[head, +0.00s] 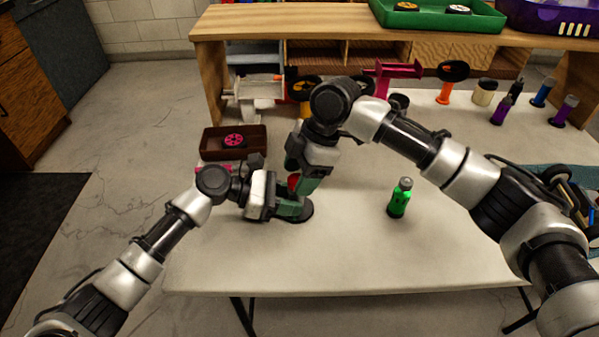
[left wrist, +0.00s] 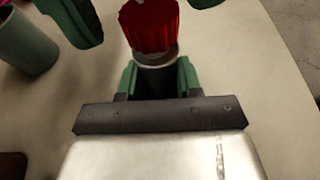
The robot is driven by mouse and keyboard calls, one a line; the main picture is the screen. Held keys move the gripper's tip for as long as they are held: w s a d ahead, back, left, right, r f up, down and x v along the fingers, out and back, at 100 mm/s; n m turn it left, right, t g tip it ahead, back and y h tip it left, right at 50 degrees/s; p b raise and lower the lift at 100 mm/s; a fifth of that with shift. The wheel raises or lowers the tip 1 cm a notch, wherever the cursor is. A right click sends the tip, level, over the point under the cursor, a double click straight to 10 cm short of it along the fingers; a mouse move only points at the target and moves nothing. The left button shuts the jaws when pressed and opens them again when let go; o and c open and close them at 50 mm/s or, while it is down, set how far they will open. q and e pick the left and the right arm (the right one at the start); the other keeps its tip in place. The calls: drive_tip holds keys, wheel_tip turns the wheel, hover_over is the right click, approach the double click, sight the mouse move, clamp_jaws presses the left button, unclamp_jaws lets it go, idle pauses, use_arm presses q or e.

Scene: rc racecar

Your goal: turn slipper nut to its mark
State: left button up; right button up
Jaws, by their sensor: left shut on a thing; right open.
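The slipper nut seems to be the red ribbed knob (left wrist: 150,27) in the left wrist view, above a pale collar (left wrist: 155,60). A small pale spot shows at its top edge. In the head view only a sliver of red (head: 293,182) shows between my grippers, above a round black base (head: 304,215) on the table. My left gripper (head: 293,207) is shut on the dark part below the knob. No target mark is clearly visible.
A green bottle (head: 400,198) stands to the right. A brown tray (head: 212,143) with a pink wheel (head: 234,140) lies behind left. Several tools and bottles stand along the back, under a wooden shelf (head: 330,22). A car (head: 570,195) is at the far right.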

drive_tip(key=shift+f, duration=0.1)
drive_tip(key=shift+c, duration=0.3)
drive_tip(key=c, duration=0.9)
